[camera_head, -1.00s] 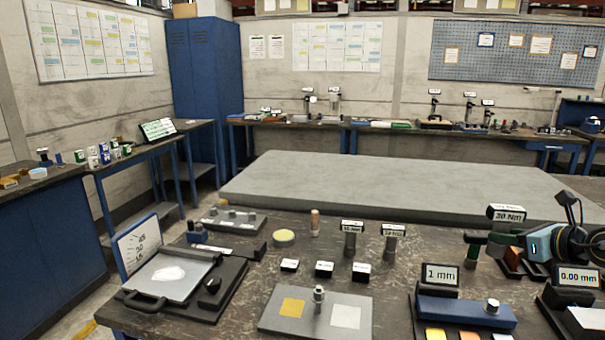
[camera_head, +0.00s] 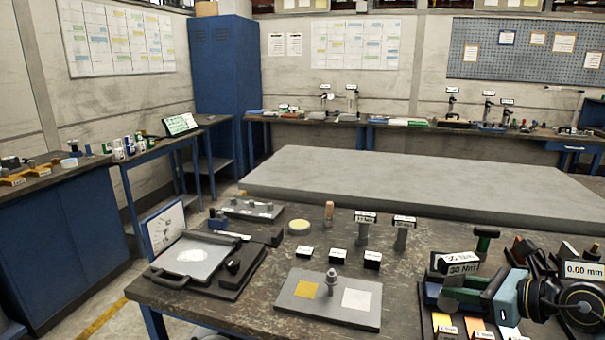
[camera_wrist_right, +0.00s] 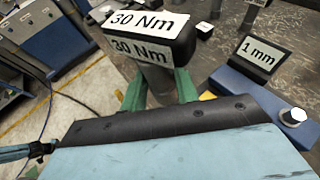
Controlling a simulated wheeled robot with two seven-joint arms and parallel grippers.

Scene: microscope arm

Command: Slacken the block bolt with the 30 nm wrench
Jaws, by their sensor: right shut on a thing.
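My right gripper (camera_head: 474,285) is shut on the 30 Nm wrench (camera_head: 462,267), a dark tool with a white-labelled head. It holds the wrench tilted above the right part of the table. In the right wrist view, green fingers (camera_wrist_right: 161,93) grip the grey shaft just under the labelled head (camera_wrist_right: 150,38). An upright metal bolt (camera_head: 331,281) stands on a grey plate (camera_head: 300,310) with a yellow and a whitish square, left of the wrench and apart from it. I cannot confirm that it is the block bolt. My left gripper is not in view.
Two labelled upright tools (camera_head: 403,236) stand behind the plate, near small black label blocks (camera_head: 338,256). A 1 mm sign (camera_wrist_right: 257,52) and blue block (camera_wrist_right: 250,98) are close to the wrench. A 0.00 mm display (camera_head: 583,270) stands right. A tray (camera_head: 225,285) lies left.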

